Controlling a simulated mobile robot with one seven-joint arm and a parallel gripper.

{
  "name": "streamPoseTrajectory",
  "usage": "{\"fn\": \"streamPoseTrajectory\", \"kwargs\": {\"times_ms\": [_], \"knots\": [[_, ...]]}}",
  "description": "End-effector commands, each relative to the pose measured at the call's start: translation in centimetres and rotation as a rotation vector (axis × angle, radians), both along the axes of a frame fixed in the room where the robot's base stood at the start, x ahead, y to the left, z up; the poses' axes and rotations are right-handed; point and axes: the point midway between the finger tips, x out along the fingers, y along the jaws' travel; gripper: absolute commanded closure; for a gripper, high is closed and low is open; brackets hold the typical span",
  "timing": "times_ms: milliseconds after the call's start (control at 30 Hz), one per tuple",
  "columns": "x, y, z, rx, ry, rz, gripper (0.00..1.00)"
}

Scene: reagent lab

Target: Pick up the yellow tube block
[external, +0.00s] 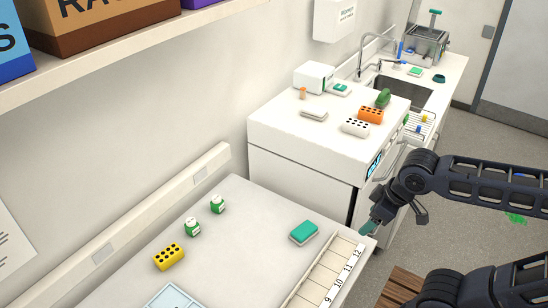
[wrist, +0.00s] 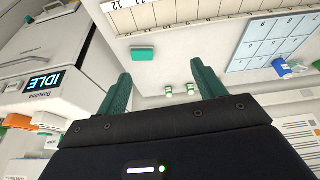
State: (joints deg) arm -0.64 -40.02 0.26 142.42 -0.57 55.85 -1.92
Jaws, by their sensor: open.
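The yellow tube block (external: 169,257), with dark holes in its top, sits on the near white bench at the lower left of the external view. I cannot make it out in the wrist view, where my fingers may hide it. My gripper (external: 369,228) is at the right edge of that bench, well apart from the block. In the wrist view my gripper (wrist: 160,70) shows two green fingers spread apart with nothing between them.
Two green-and-white bottles (external: 192,227) (external: 217,204) stand behind the block. A green box (external: 303,232) and a numbered rack (external: 325,275) lie between my gripper and the block. A pale blue tray (external: 172,299) is in front. A higher bench holds orange (external: 370,115) and white (external: 355,127) tube blocks.

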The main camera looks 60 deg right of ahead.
Motion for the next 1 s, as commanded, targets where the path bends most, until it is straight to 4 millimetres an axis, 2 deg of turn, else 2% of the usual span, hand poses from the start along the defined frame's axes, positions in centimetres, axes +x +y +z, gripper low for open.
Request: {"fn": "streamPoseTrajectory", "kwargs": {"times_ms": [233, 500, 767, 1000], "knots": [[6.3, 1.0, 3.2, -0.066, 0.065, 0.132, 0.31], [13.7, 2.6, 5.3, -0.138, 0.135, 0.280, 0.31], [21.1, 4.9, 6.1, -0.205, 0.200, 0.424, 0.31], [28.0, 7.6, 5.4, -0.263, 0.262, 0.557, 0.31]]}}
